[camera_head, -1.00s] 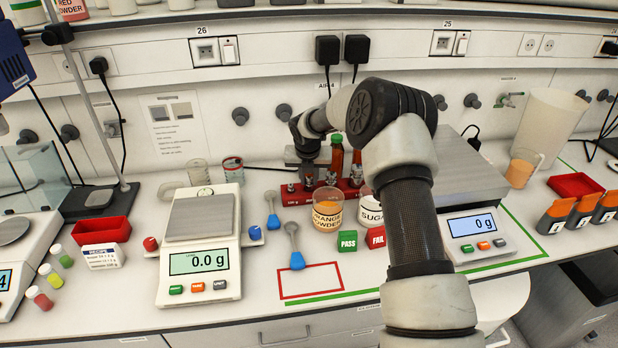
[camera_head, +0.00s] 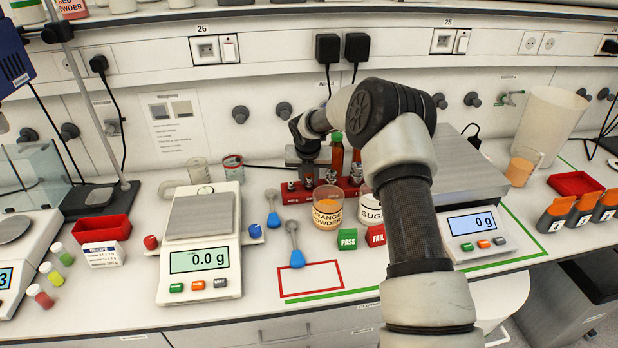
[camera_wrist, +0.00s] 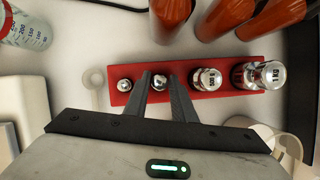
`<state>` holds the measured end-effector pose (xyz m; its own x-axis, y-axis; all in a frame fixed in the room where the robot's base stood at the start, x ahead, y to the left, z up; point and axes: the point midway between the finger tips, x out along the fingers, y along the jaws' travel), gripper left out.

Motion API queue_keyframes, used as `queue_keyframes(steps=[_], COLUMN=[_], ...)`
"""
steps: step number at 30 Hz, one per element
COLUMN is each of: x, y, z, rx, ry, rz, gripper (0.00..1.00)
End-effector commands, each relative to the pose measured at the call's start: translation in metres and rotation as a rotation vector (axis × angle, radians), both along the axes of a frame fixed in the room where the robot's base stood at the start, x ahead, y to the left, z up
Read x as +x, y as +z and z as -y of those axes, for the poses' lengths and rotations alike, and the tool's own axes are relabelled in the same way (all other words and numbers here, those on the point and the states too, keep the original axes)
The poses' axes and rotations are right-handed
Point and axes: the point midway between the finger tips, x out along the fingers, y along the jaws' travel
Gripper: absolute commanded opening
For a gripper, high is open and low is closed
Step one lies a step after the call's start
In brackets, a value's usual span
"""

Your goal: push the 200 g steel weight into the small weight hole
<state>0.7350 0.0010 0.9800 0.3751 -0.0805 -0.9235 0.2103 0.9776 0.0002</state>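The red weight block (camera_wrist: 232,79) holds a row of steel weights in the wrist view. My gripper (camera_wrist: 159,75) is over the second place from the left, with its two dark fingers close on both sides of a small steel weight (camera_wrist: 159,83). By its place in the row this is the 200 g weight; its label is not readable. How deep it sits in its hole is hidden. A smaller weight (camera_wrist: 125,86) stands to its left, and a 500 g weight (camera_wrist: 207,79) to its right. In the head view my gripper (camera_head: 307,180) is at the block, partly covered by my arm.
A 1 kg weight (camera_wrist: 265,74) stands at the block's right end. Bottles with red-orange contents (camera_wrist: 172,20) stand just behind the block. An orange powder jar (camera_head: 327,213), a sugar jar (camera_head: 371,207) and blue-handled spoons (camera_head: 296,257) are in front. A scale (camera_head: 199,260) stands to the left.

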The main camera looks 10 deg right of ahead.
Motion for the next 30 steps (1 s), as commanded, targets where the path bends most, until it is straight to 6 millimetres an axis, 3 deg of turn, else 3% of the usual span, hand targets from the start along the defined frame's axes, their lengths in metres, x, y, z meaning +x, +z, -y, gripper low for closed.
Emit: queue_keyframes(steps=[1, 3, 14, 20, 30], x=[0.000, 0.000, -0.002, -0.013, -0.045], y=[0.001, 0.001, 0.004, 0.035, 0.112], z=[0.000, 0.000, 0.000, -0.002, -0.009], rx=[0.000, 0.000, 0.000, -0.001, -0.001], ry=[0.000, 0.000, 0.000, 0.000, -0.001], rz=[0.001, 0.001, 0.000, 0.004, 0.003], gripper=[0.33, 0.43, 0.43, 0.43, 0.43])
